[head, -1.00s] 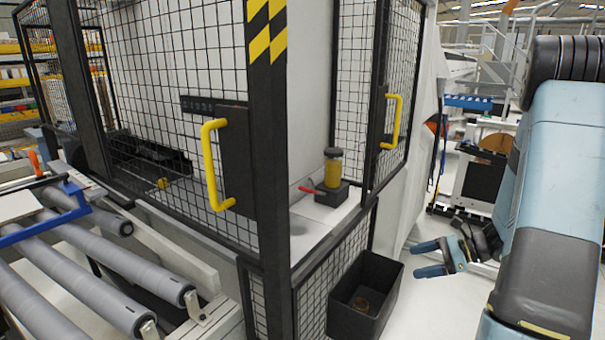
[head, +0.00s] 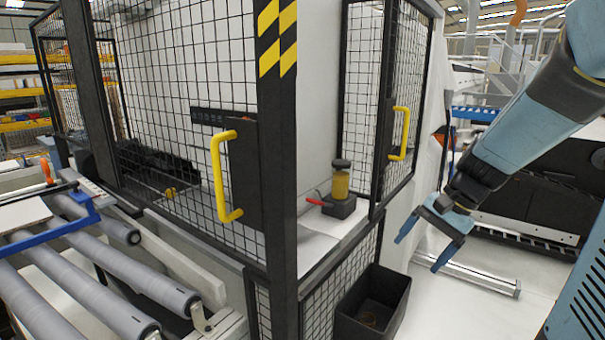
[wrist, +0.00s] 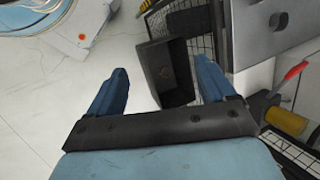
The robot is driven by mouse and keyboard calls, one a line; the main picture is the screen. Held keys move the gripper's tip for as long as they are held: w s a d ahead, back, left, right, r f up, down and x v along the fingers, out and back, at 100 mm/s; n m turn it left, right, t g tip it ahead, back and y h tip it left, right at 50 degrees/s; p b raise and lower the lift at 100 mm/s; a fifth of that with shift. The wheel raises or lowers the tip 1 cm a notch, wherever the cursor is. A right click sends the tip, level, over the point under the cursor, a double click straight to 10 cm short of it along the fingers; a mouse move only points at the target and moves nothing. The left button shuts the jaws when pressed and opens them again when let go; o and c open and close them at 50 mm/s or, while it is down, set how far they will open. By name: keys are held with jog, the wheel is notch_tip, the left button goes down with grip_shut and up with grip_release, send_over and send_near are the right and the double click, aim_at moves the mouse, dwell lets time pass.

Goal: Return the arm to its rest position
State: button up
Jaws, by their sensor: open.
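My gripper (head: 421,242) is open and empty at the right in the head view, its two blue fingers spread apart and pointing down and left. It hangs in free air to the right of the mesh guard and the black bin. In the wrist view my gripper (wrist: 163,90) shows both fingers well apart with nothing held between them. My arm reaches down to it from the upper right in the head view.
A black open bin (head: 348,322) stands on the floor below the guard; it also shows in the wrist view (wrist: 150,62). A yellow jar (head: 340,184) with a red lever stands on the ledge. Yellow handles (head: 217,180) stick out from the mesh doors.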

jog(key=s+r+n+t+h, duration=0.5)
jog(key=s+r+n, duration=0.2)
jog(key=s+r, duration=0.2)
jog(key=shift+s+a+r+n, duration=0.3)
jog(key=shift+s+a+r, duration=0.15)
jog(key=shift+s, duration=0.3)
jog(key=shift+c, duration=0.3)
dwell(1.1)
